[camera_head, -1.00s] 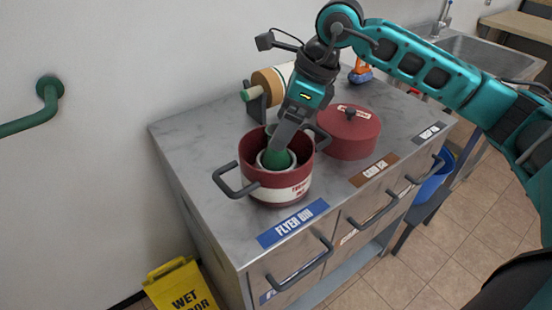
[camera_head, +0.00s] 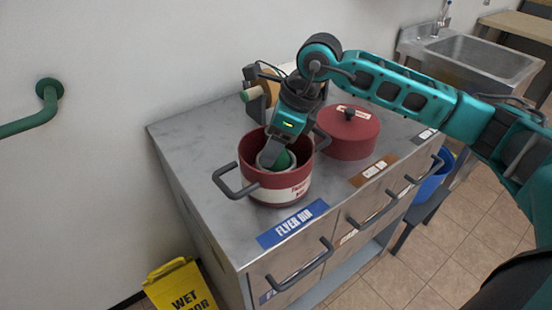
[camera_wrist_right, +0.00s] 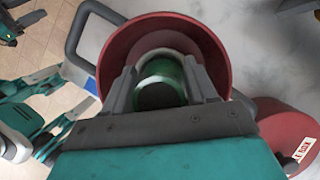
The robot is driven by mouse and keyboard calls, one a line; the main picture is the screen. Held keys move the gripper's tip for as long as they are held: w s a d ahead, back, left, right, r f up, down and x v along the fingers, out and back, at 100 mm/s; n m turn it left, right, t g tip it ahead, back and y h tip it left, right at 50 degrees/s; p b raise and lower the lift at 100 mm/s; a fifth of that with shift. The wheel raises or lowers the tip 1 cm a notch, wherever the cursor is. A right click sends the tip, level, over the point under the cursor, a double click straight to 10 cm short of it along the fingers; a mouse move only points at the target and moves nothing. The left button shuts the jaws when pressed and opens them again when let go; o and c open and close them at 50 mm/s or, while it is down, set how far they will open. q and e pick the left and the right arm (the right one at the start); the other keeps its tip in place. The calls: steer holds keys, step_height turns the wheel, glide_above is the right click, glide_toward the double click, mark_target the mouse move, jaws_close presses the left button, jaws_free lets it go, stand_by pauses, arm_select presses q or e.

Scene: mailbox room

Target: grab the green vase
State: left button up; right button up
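The green vase (camera_head: 284,160) stands inside a red pot (camera_head: 247,152) with a pale band, on the metal counter. A pale round rim shows around the vase inside the pot. My right gripper (camera_head: 272,155) reaches down into the pot from above. In the right wrist view, its two fingers (camera_wrist_right: 161,88) stand spread on either side of the green vase (camera_wrist_right: 163,75). Contact between the fingers and the vase cannot be made out. The fingertips are partly hidden by the pot and vase. My left gripper does not show in the head view.
A red lidded pot (camera_head: 350,138) stands close on the right of the open pot. A tape roll on a holder (camera_head: 262,88) is behind, near the wall. The counter (camera_head: 190,135) is bare at left. A yellow wet-floor sign (camera_head: 180,287) stands below left.

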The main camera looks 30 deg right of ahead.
steer(key=c, duration=0.7)
steer(key=shift+c, duration=0.3)
